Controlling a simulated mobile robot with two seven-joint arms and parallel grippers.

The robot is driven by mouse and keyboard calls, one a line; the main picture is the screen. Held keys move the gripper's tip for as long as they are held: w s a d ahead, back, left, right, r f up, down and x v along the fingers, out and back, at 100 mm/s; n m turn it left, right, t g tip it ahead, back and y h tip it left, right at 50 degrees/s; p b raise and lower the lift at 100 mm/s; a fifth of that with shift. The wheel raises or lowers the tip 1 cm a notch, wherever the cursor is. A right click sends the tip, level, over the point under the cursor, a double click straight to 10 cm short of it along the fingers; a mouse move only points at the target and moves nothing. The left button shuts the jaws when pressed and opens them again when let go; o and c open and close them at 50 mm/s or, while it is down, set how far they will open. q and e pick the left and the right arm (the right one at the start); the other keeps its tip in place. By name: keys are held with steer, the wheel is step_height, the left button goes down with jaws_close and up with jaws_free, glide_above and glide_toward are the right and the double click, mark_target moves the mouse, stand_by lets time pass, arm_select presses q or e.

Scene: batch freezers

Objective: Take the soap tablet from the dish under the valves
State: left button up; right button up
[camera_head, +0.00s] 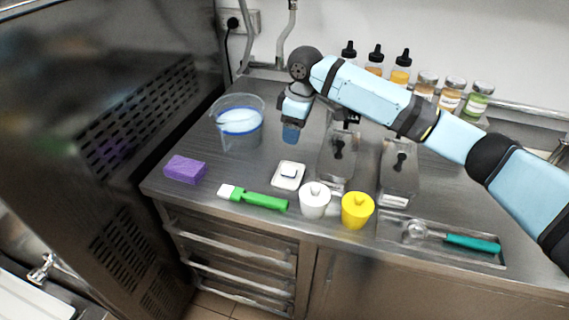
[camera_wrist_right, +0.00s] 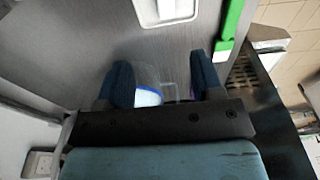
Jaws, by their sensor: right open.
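A small pale tablet (camera_head: 289,171) lies in a shallow white square dish (camera_head: 279,184) on the steel counter, in front of the left metal valve block. In the right wrist view the dish (camera_wrist_right: 167,24) is cut off by the top edge, with part of the tablet (camera_wrist_right: 167,8) showing. My right gripper (camera_head: 291,138) points down above the counter, behind the dish and right of the tub. Its blue fingers (camera_wrist_right: 160,68) are spread with nothing between them. My left gripper is not in view.
A clear tub (camera_head: 230,140) with bluish liquid stands left of the gripper. A purple sponge (camera_head: 185,169), green brush (camera_head: 262,201), white pot (camera_head: 314,200) and yellow pot (camera_head: 357,210) line the front. A tray with a teal-handled scoop (camera_head: 470,243) lies right. Bottles and jars stand behind my arm.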

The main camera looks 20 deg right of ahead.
mark_target(289, 170)
steer(key=f, duration=0.4)
steer(key=a+f, duration=0.1)
steer(key=f, duration=0.8)
steer(key=shift+s+a, duration=0.15)
steer(key=shift+s, duration=0.1)
steer(key=shift+r, duration=0.1)
steer(key=c, duration=1)
